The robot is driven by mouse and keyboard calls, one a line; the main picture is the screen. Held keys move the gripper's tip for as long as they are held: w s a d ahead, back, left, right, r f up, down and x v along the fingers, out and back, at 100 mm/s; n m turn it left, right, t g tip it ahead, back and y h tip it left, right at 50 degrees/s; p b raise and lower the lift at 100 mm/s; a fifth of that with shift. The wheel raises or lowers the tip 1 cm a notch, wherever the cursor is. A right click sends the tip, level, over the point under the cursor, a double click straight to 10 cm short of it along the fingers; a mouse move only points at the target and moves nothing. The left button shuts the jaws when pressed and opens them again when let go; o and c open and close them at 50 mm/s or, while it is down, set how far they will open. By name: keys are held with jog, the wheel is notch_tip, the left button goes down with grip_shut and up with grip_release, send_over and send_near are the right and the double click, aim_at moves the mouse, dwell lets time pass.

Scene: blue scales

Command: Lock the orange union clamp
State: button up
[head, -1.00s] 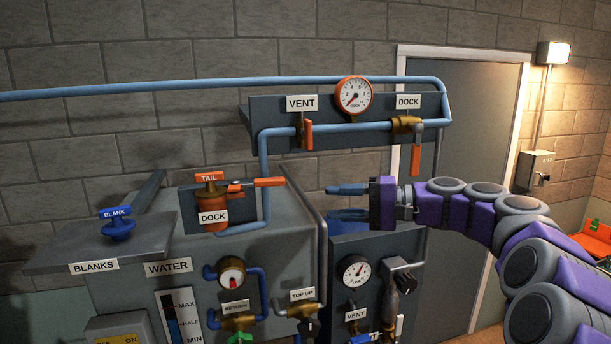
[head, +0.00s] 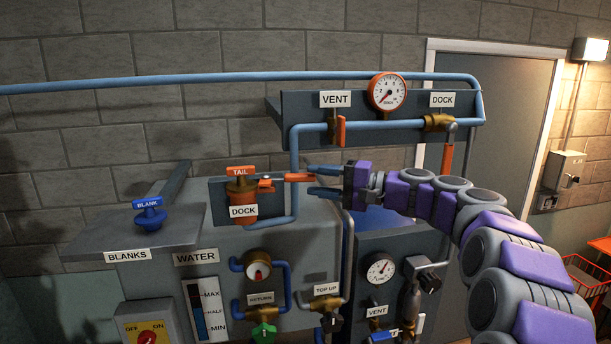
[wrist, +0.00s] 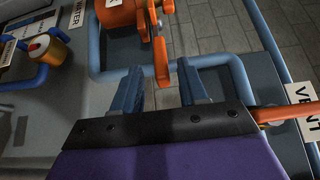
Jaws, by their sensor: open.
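The orange union clamp (head: 241,208) stands at the DOCK label, under an orange TAIL tag (head: 241,171). Its orange lever (head: 298,178) sticks out to the right, roughly level. My gripper (head: 313,180) is open, its two blue fingers pointing left at the lever's free end. In the wrist view the lever (wrist: 161,60) reaches toward the gap between the fingertips (wrist: 160,82), with its tip between or just ahead of them. I cannot tell whether a finger touches it. The orange clamp body (wrist: 122,16) is partly cut off at the top there.
A blue pipe (head: 294,165) runs close behind the lever. Above is a panel with a gauge (head: 388,91), a VENT handle (head: 341,131) and a DOCK handle (head: 446,160). A blue blank (head: 149,214) sits on the shelf at left. A lower gauge panel (head: 350,255) stands below my gripper.

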aim_at(297, 179)
jog(key=x, duration=0.6)
jog(key=shift+s+f, duration=0.15)
jog(key=shift+s, duration=0.1)
jog(key=shift+w+d, duration=0.1)
jog(key=shift+d, duration=1.5)
jog(key=a, duration=0.3)
jog(key=c, duration=0.6)
grip_shut()
jog(key=shift+d+f, duration=0.1)
jog(key=shift+d, duration=0.05)
